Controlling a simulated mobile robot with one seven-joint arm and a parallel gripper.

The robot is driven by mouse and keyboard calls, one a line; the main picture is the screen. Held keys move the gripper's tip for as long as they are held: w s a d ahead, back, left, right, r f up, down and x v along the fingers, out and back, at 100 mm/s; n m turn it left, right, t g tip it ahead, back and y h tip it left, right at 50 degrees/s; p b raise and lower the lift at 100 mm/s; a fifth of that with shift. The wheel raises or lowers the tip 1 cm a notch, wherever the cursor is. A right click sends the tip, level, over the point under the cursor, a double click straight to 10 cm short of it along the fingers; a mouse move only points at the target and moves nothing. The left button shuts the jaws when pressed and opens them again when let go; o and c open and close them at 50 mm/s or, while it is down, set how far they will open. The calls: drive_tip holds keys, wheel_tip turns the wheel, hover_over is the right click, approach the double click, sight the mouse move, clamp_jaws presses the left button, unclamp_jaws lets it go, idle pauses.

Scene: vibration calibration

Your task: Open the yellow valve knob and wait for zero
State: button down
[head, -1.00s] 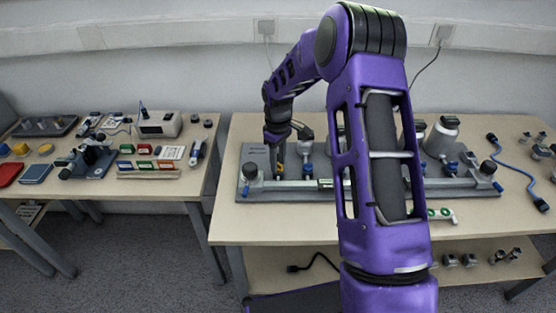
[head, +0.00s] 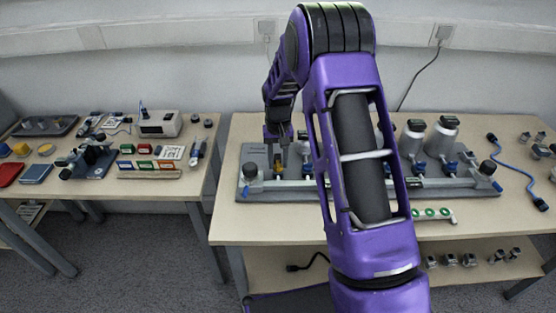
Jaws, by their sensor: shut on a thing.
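The yellow valve knob (head: 279,168) is a small yellow patch near the left end of the grey manifold base (head: 262,192) on the right-hand table. My gripper (head: 278,160) comes down over it from above, shut on it; the fingers hide part of the knob. Several blue knobs (head: 307,169) stand along the same base. Silver canisters with dark tops (head: 449,122) stand at the back of the base; any readings are too small to make out. My purple arm hides the middle of the base.
A black round knob (head: 250,170) sits close left of my gripper. A blue cable (head: 517,175) lies at the right of the table. A strip with green rings (head: 432,214) lies at the front. The table's front left is clear. Another table (head: 130,190) with instruments stands left, across a gap.

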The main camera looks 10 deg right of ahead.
sight(278, 163)
drive_tip(key=shift+m, duration=0.6)
drive_tip(key=c, duration=0.5)
unclamp_jaws()
wheel_tip(278, 163, up, 18)
drive_tip(key=shift+f+p, duration=0.25)
drive_tip(key=shift+p, duration=0.95)
